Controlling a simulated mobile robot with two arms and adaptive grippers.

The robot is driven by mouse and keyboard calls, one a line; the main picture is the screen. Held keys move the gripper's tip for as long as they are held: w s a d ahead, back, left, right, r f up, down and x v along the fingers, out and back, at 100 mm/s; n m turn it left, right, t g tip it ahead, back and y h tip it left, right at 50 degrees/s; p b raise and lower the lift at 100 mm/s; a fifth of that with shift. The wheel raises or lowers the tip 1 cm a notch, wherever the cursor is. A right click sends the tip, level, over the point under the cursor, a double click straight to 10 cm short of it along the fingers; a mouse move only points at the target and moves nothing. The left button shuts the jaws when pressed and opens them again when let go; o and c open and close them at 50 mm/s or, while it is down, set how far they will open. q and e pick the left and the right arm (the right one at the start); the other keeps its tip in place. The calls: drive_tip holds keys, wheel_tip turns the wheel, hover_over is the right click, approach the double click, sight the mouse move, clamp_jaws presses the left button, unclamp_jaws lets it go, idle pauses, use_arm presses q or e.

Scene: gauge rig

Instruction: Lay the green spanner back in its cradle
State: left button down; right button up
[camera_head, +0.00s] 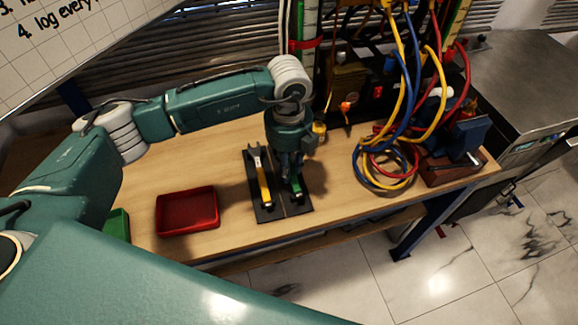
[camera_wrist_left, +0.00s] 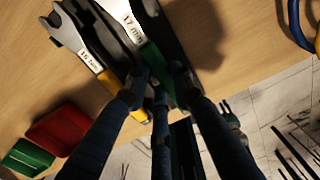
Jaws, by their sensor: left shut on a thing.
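The green spanner (camera_head: 297,186) is held by my left gripper (camera_head: 290,174), whose fingers are shut around its green handle. In the left wrist view the green spanner (camera_wrist_left: 152,52) shows a "17 mm" label, and its far end runs out of the top of the picture. It is over the right half of the black cradle (camera_head: 265,214), roughly lined up with it. I cannot tell whether it touches the cradle. A yellow-handled spanner (camera_head: 262,178) lies in the left half, beside it; it also shows in the left wrist view (camera_wrist_left: 85,48). My right gripper is out of view.
A red tray (camera_head: 187,211) stands left of the cradle, with a green bin (camera_head: 117,224) further left. Coiled hoses (camera_head: 384,165) and a blue vice-like tool (camera_head: 468,139) occupy the right side of the wooden bench. Bare wood lies between tray and cradle.

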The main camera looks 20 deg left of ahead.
use_arm(q)
drive_tip(key=shift+f+b, duration=0.65)
drive_tip(key=shift+f, duration=0.1)
drive_tip(key=c, duration=1.4)
unclamp_jaws()
wheel_tip(320, 180, up, 12)
